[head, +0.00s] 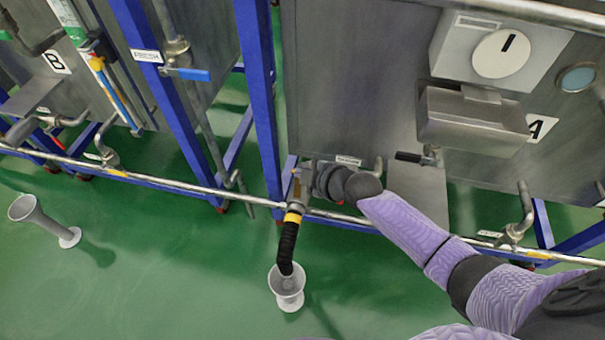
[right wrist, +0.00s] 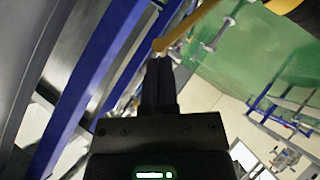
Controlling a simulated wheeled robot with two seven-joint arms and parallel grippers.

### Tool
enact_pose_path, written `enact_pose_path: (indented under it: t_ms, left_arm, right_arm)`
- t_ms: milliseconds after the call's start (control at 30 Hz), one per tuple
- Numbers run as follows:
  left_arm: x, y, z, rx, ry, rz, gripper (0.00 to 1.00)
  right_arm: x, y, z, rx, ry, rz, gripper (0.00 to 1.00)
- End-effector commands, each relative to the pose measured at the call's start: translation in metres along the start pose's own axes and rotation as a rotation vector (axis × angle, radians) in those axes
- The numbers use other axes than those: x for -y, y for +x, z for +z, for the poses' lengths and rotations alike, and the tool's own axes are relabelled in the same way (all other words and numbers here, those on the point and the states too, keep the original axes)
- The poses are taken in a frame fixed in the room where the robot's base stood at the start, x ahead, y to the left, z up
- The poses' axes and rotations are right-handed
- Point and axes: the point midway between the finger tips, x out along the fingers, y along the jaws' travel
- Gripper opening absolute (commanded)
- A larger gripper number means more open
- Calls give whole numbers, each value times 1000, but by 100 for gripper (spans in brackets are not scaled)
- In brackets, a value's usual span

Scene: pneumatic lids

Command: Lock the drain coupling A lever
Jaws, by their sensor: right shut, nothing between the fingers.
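The drain coupling A (head: 293,207) sits on the pipe below the grey tank marked A, with a yellow band and a black hose (head: 288,245) hanging from it. My right gripper (head: 308,181) is beside the coupling, at its right, and partly hidden by my wrist. In the right wrist view, the gripper fingers (right wrist: 158,85) are shut and empty. A yellow-brown lever-like bar (right wrist: 190,30) runs up and right from just beyond the fingertips; I cannot tell whether they touch. The coupling's lever is too small to read in the head view. My left gripper does not show.
The hose ends in a white funnel (head: 286,283) on the green floor. Another funnel stand (head: 45,222) is at the left. Blue frame posts (head: 262,100) and a long horizontal pipe (head: 150,182) border the coupling. Open floor lies in front.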

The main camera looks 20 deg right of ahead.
Motion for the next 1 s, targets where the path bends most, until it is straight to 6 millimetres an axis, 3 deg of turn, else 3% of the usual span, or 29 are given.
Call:
enact_pose_path:
  t_ms: [333,733,1000]
  left_arm:
    - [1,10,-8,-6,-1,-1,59]
    - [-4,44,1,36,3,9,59]
    - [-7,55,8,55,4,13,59]
  right_arm:
    - [-4,5,5,1,51,-53,0]
    - [-15,19,20,3,226,-229,0]
    - [-19,24,24,1,224,-226,0]
